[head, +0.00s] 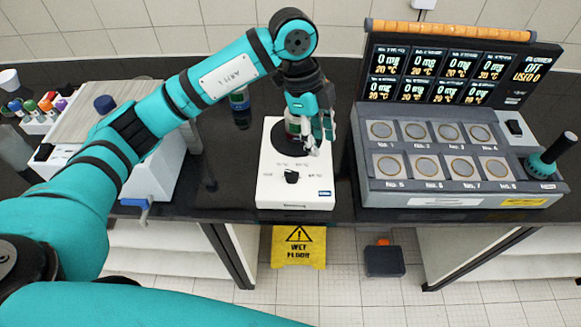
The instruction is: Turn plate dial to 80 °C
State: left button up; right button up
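A white hot plate (268,188) with a dark round top stands in the middle of the black bench. Its black dial (291,177) is on the sloped white front panel, with small printed marks around it too small to read. My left gripper (312,146) points down over the right part of the hot plate, behind and above the dial, apart from it. Its fingers partly hide the round top and a small red, white and green item there. Whether the fingers are closed is unclear. My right gripper is not in view.
A grey device (455,201) with several numbered round cells and a display (440,76) stands at right. A teal-and-black handled tool (548,158) sits on its right end. A small dark bottle (239,101) stands behind-left. A white box (165,165) is at left.

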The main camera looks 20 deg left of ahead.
aim_at(291, 171)
pick_arm(q)
jog(key=w+a+r+n+y, duration=0.2)
jog(key=a+y, duration=0.1)
jog(key=a, duration=0.3)
jog(key=shift+t, duration=0.3)
jog(key=f+p, duration=0.2)
jog(key=f, duration=0.6)
jog(key=f+p, duration=0.3)
jog(key=f, duration=0.5)
jog(key=shift+s+a+f+p, duration=0.1)
jog(key=shift+s+f+p, duration=0.1)
jog(key=shift+f+p, duration=0.1)
jog(key=shift+f, duration=0.5)
grip_shut()
